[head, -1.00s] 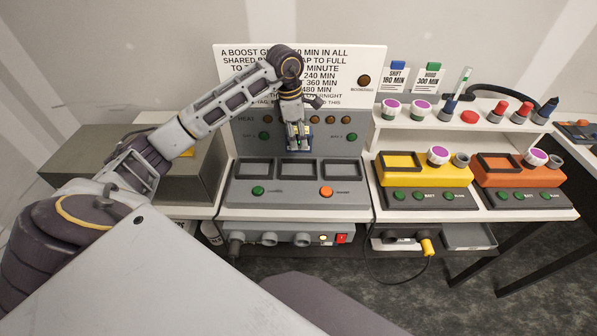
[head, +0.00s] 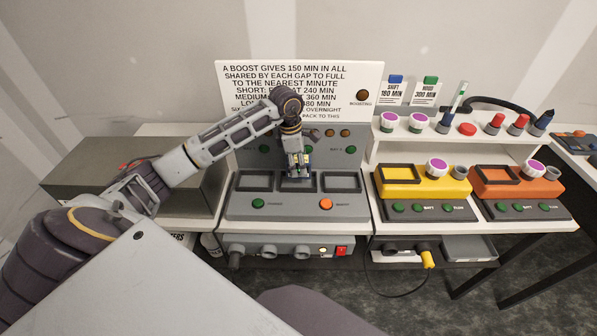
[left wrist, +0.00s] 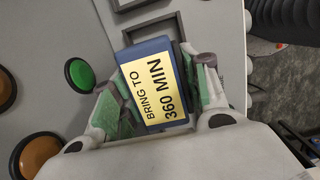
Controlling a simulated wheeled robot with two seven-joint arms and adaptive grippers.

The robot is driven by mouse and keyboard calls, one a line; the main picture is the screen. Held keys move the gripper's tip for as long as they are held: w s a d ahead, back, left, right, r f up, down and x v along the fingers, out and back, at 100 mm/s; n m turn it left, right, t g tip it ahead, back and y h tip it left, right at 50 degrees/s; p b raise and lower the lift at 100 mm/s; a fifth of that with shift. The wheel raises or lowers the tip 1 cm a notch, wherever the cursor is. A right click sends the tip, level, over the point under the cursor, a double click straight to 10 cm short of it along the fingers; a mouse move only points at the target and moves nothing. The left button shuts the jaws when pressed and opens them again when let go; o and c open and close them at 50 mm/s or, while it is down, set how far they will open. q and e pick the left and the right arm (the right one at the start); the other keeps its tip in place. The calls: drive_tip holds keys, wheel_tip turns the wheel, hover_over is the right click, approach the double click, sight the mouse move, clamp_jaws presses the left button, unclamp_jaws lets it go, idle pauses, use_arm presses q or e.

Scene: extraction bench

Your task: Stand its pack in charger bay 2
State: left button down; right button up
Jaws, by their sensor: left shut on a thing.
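The pack (left wrist: 158,88) is blue with a yellow label reading "BRING TO 360 MIN". My left gripper (head: 298,168) is shut on it, with green-padded fingers on either side in the left wrist view. In the head view the gripper points down over the middle of three bays in the grey charger (head: 290,207). It mostly covers the pack and the middle bay, so I cannot tell whether the pack touches the bay floor. The left bay (head: 254,181) and right bay (head: 341,182) look empty. My right gripper is not in view.
The charger's upright panel with lamps rises close behind my gripper, below a white sign (head: 345,72). A green button (head: 258,203) and an orange button (head: 325,204) sit in front of the bays. Yellow (head: 418,190) and orange (head: 515,190) units stand to the right.

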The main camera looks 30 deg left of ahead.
use_arm(q)
drive_tip(key=shift+f, duration=0.9)
drive_tip(key=shift+f+p, duration=0.35)
drive_tip(key=shift+f, duration=0.55)
drive_tip(key=shift+f, duration=0.15)
drive_tip(key=c, duration=0.7)
unclamp_jaws()
drive_tip(key=shift+c, duration=0.2)
